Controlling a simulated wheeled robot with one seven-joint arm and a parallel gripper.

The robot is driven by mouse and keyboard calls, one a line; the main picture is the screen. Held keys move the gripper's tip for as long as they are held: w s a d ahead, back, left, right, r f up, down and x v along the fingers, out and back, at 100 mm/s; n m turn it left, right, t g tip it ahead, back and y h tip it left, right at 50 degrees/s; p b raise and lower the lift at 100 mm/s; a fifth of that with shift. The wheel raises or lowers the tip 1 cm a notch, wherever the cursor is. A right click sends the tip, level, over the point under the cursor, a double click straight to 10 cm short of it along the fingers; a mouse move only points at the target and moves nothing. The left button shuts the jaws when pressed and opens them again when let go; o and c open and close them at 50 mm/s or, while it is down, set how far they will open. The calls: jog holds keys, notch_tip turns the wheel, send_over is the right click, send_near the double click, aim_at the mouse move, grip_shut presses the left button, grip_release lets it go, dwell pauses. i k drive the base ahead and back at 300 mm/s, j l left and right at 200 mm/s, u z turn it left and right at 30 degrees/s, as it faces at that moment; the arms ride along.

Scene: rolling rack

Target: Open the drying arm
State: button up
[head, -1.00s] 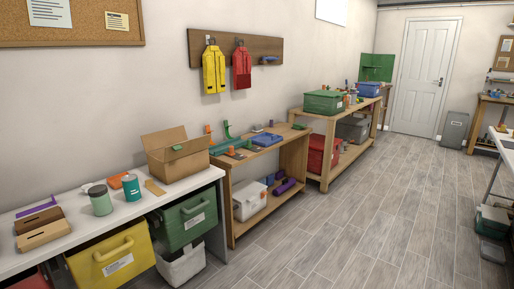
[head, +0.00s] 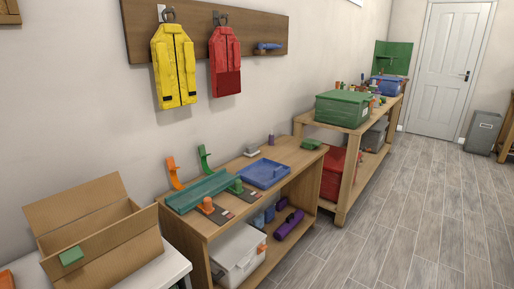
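A wooden wall board (head: 208,30) carries a yellow vest-like item (head: 174,64) and a red one (head: 225,60), each hanging from a hook. At the board's right part sits a small blue fitting (head: 268,47), close to the board. It is the only arm-like part I see on the board, but I cannot tell for certain that it is the drying arm. It is too small to show how it is hinged. My gripper is in no view.
Below the board stands a wooden bench (head: 296,152) with a blue tray (head: 265,173) and a teal trough (head: 199,191). An open cardboard box (head: 118,252) is at the lower left. A green bin (head: 342,109) stands on a farther bench. The plank floor (head: 420,220) at right is clear.

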aim_at(260, 46)
jog(key=i+u, duration=0.1)
jog(key=i, duration=0.85)
jog(key=i+l, duration=0.2)
jog(key=i, duration=0.75)
jog(key=j+u, duration=0.05)
